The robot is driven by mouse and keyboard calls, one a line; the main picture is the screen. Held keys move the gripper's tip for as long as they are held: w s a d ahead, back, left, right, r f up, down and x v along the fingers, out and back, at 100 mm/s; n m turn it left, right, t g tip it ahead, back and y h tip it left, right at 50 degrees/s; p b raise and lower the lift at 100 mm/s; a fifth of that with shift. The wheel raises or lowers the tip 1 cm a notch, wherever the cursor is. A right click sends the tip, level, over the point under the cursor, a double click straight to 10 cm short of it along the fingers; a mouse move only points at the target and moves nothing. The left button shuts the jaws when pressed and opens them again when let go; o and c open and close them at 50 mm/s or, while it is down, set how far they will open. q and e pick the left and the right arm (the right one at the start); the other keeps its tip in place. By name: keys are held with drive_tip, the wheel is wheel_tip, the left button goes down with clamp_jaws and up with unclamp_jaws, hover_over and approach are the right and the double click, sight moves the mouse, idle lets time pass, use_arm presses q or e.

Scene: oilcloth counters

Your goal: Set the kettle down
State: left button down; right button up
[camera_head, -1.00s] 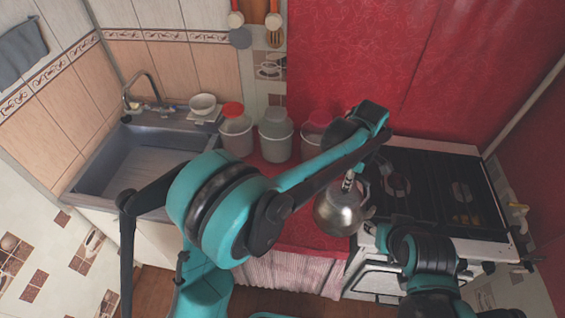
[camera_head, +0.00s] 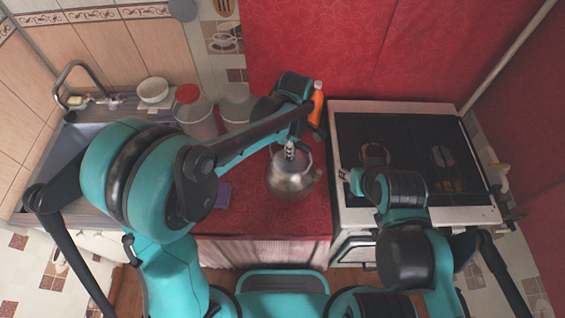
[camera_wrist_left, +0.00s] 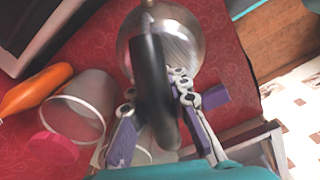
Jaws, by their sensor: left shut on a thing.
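The metal kettle (camera_head: 289,179) is over the red oilcloth counter (camera_head: 245,205), left of the stove. It also shows in the left wrist view (camera_wrist_left: 185,35), with its dark handle (camera_wrist_left: 150,85) between my fingers. My left gripper (camera_head: 290,150) is shut on the kettle's handle from above. I cannot tell whether the kettle's base touches the cloth. My right arm comes in at the lower right over the stove's front; its fingertips are not clear to see.
The stove (camera_head: 335,200) stands close on the right. An orange bottle (camera_head: 317,103) and lidded jars (camera_head: 198,118) stand behind the kettle. A purple block (camera_head: 223,195) lies left of it. The sink and a white bowl (camera_head: 153,90) are at the far left.

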sight(284, 163)
use_arm(q)
drive_tip(key=shift+s+a+f, duration=0.25)
drive_tip(key=shift+a+f, duration=0.15)
drive_tip(key=shift+a, duration=0.2)
drive_tip(key=shift+s+a+f, duration=0.25)
drive_tip(key=shift+a+f, duration=0.1)
drive_tip(key=shift+a, duration=0.2)
drive_tip(key=shift+f+b, duration=0.75)
drive_tip(key=shift+f, duration=1.3)
drive_tip(key=shift+f, duration=0.1)
drive_tip(key=c, duration=1.4)
unclamp_jaws()
drive_tip(key=shift+c, duration=0.2)
